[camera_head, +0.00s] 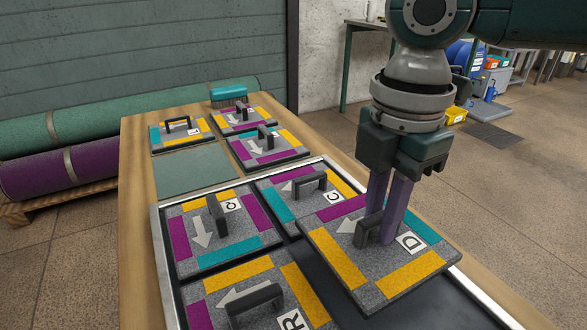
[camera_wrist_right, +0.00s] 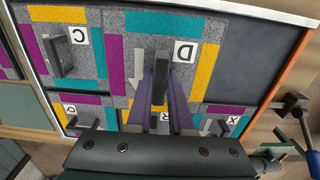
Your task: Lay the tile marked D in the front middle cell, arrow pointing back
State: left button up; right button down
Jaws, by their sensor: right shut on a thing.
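Tile D (camera_head: 372,258) is grey with purple, teal and yellow edge strips and a black handle. My right gripper (camera_head: 380,226) is shut on that handle, fingers pointing down. The tile appears held above the dark tray (camera_head: 160,250), its arrow pointing left. It hides part of the tray's right rim and overlaps tile C. In the right wrist view, tile D (camera_wrist_right: 180,70) is between the purple fingers (camera_wrist_right: 160,90). Tile Q (camera_head: 220,228) and tile C (camera_head: 300,195) lie in the tray's far part, tile R (camera_head: 250,300) in its near left. My left gripper is out of view.
Several tiles (camera_head: 180,133) lie on the wooden table (camera_head: 130,180) behind the tray, beside a green-grey mat (camera_head: 195,172) and a teal brush (camera_head: 228,92). Bare dark tray floor (camera_head: 440,300) shows at the near right.

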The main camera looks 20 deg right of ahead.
aim_at(376, 236)
notch_tip(376, 236, down, 5)
jog(key=shift+r+b, duration=0.2)
jog(key=shift+b, duration=0.4)
jog(key=c, duration=0.8)
grip_release()
